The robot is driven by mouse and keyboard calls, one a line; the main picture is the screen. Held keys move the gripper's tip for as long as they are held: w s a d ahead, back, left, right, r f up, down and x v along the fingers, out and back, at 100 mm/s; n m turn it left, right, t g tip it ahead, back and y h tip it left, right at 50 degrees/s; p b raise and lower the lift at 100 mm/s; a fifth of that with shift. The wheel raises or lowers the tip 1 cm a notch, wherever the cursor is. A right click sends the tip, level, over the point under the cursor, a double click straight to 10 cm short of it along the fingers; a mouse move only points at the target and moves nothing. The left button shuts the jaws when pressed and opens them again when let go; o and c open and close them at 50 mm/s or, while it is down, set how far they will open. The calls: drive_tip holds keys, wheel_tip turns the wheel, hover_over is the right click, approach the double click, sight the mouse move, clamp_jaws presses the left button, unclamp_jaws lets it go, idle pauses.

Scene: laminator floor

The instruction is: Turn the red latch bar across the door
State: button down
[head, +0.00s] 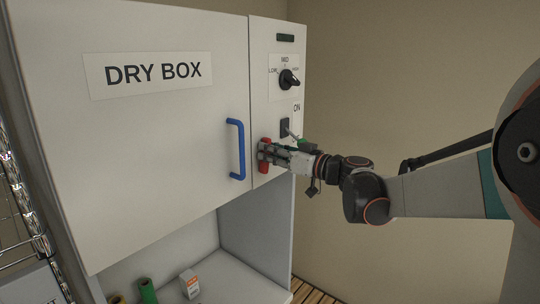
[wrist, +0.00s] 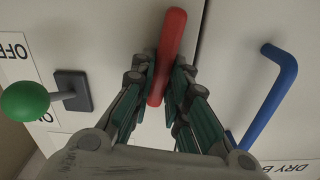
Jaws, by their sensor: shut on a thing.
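The red latch bar (wrist: 172,38) sits on the narrow side panel just beside the door seam. In the head view the latch bar (head: 263,167) stands about upright, and its middle is hidden by my gripper. My gripper (head: 264,154) is shut on the bar, with one finger on each side of it, as the wrist view (wrist: 163,80) also shows. In the wrist view the bar is slightly tilted. The white door (head: 150,150) labelled DRY BOX appears shut, with a blue handle (head: 236,150) left of the bar. The handle also shows in the wrist view (wrist: 272,95).
A toggle lever with a green knob (wrist: 25,101) stands out close to my gripper. A black dial (head: 289,79) is higher on the panel. Below the door is an open shelf (head: 225,280) with a green cylinder (head: 147,290) and a small white box (head: 189,283).

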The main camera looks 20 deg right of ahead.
drive_tip(key=shift+w+d+f+m+b, duration=0.2)
drive_tip(key=shift+m+b, duration=0.75)
drive_tip(key=shift+m, duration=1.75)
drive_tip(key=shift+w+d+f+m+b, duration=0.25)
drive_tip(key=shift+m+b, duration=0.65)
drive_tip(key=shift+m, duration=1.8)
drive_tip(key=shift+s+d+f+m+b, duration=0.1)
drive_tip(key=shift+f+m+b, duration=0.55)
drive_tip(key=shift+m, duration=2.05)
drive_tip(key=shift+r+b, duration=0.3)
drive_tip(key=shift+b, duration=0.05)
drive_tip(key=c, duration=1.6)
unclamp_jaws()
drive_tip(key=shift+o, duration=0.2)
drive_tip(key=v, duration=1.2)
